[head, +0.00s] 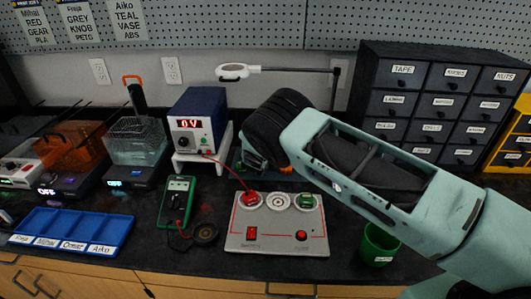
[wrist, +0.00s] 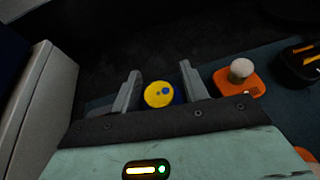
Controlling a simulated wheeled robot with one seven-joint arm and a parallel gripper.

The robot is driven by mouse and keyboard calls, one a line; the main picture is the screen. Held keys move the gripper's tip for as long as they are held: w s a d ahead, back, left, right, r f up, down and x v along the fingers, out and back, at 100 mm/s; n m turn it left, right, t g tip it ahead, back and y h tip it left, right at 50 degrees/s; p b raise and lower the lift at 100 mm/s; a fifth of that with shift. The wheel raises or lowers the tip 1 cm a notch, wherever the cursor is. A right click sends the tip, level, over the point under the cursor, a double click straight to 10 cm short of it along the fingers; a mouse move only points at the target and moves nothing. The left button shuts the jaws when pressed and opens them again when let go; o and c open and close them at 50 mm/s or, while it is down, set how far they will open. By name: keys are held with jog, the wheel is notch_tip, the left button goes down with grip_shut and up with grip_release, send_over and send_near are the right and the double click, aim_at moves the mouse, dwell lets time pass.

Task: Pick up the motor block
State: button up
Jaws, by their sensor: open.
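My gripper (wrist: 160,80) is open in the wrist view, with one grey finger on each side of a round yellow piece with blue on it (wrist: 156,96). I cannot tell whether the fingers touch it, and its lower part is hidden by the gripper body. I cannot tell for sure which thing is the motor block; this yellow and blue piece may be it. An orange piece with a white knob (wrist: 241,70) lies just right of the right finger. In the head view my arm hides most of the gripper and the spot beneath it.
A power supply (head: 197,122) on a white stand is left of my gripper. A grey panel (head: 275,240) with switches is in front. A multimeter (head: 175,200), a blue tray (head: 75,228), a green cup (head: 378,245) and black drawers (head: 420,75) stand around. A dark item (wrist: 300,62) is farther right.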

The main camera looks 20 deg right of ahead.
grip_shut()
jog(key=shift+s+f, duration=0.1)
